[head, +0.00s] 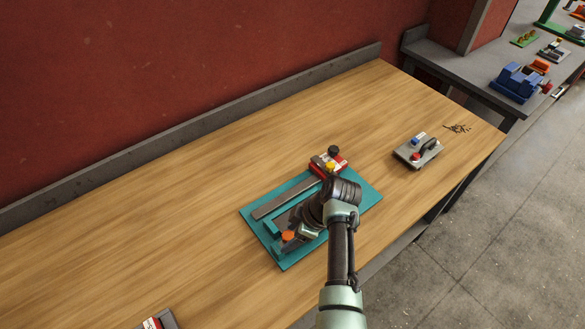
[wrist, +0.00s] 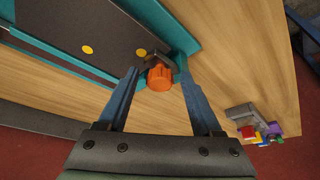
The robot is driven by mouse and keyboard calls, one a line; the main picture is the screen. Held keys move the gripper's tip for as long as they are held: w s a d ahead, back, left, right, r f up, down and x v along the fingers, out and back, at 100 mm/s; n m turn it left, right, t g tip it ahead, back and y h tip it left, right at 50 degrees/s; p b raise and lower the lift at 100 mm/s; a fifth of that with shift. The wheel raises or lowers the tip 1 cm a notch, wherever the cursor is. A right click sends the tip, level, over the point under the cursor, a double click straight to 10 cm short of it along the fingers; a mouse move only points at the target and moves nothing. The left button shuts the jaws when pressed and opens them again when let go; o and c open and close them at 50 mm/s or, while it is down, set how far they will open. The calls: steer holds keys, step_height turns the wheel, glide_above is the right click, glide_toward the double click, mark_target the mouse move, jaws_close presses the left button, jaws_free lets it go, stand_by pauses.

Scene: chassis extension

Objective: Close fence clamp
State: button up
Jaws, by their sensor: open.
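A teal fixture plate (head: 365,198) lies on the wooden bench, with a grey bar (head: 287,196) along it and a red and white block at its far end. An orange knob (head: 288,236) stands at the plate's near left end; it looks like the clamp's handle. In the wrist view the orange knob (wrist: 160,78) sits at the edge of a dark plate (wrist: 90,22) with yellow dots. My gripper (wrist: 161,82) is open, with one blue finger on each side of the knob. Contact cannot be told. My arm hides part of the fixture in the head view.
A grey device (head: 418,151) with a black handle and coloured buttons sits to the right on the bench. Small brown pieces (head: 457,128) lie beyond it. Another red and white item (head: 153,323) is at the lower left. The bench left of the fixture is clear.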

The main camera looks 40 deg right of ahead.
steer(key=b+v, duration=0.1)
steer(key=v, duration=1.2)
steer(key=shift+b, duration=0.35)
